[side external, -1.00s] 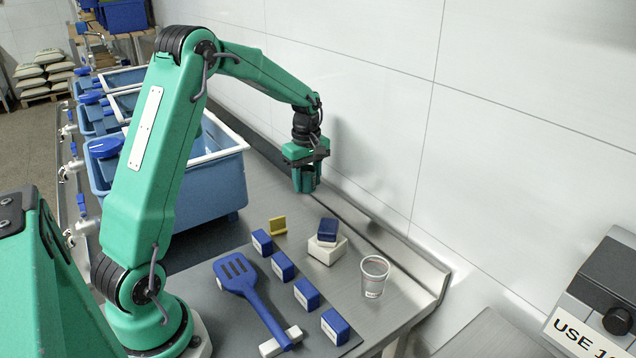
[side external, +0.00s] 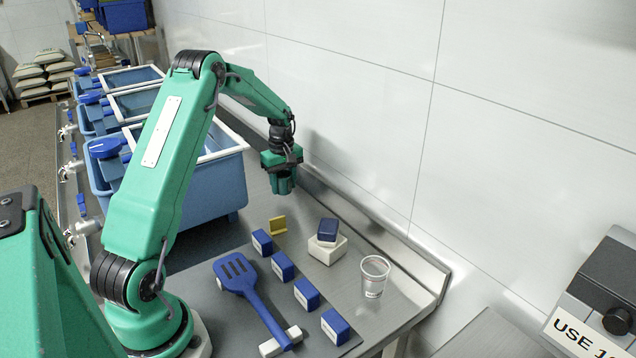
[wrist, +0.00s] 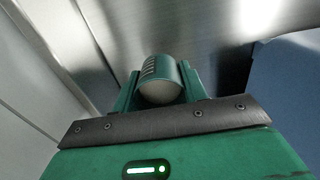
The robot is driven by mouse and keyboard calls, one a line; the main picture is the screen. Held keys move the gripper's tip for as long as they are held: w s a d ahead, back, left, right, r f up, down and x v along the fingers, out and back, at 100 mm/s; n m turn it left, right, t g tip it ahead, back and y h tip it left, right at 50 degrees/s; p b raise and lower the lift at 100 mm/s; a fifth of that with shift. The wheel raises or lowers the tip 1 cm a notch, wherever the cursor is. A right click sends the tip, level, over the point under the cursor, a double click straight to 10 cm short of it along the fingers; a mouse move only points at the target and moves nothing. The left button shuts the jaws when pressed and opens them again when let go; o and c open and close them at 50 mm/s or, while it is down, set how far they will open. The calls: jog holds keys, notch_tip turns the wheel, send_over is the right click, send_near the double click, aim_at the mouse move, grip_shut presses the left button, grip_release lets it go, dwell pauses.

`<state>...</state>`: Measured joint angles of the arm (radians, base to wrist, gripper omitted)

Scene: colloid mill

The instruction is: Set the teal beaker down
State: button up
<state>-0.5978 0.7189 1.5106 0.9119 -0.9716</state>
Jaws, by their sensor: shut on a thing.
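My gripper (side external: 283,183) is shut on the teal beaker (wrist: 163,74). In the wrist view the beaker is a teal cylinder with pale marks on its side, held between my two fingers. In the side external view my gripper points down over the back of the steel bench, just right of the nearest blue tub. There the fingers mostly hide the beaker, and its colour blends with them. I cannot tell whether its bottom touches the bench.
Blue tubs (side external: 215,190) stand to the left. Nearer are a yellow piece (side external: 278,226), a white block (side external: 327,249) with a blue block (side external: 327,230) on top, several blue-and-white blocks, a blue slotted turner (side external: 240,278) and a clear cup (side external: 374,280). A wall rises behind the bench.

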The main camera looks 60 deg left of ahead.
aim_at(284, 194)
jog(key=shift+f, duration=2)
jog(key=shift+f, duration=0.2)
jog(key=o, duration=1)
jog(key=shift+r, duration=0.1)
notch_tip(284, 194, up, 12)
jog(key=shift+r, duration=0.1)
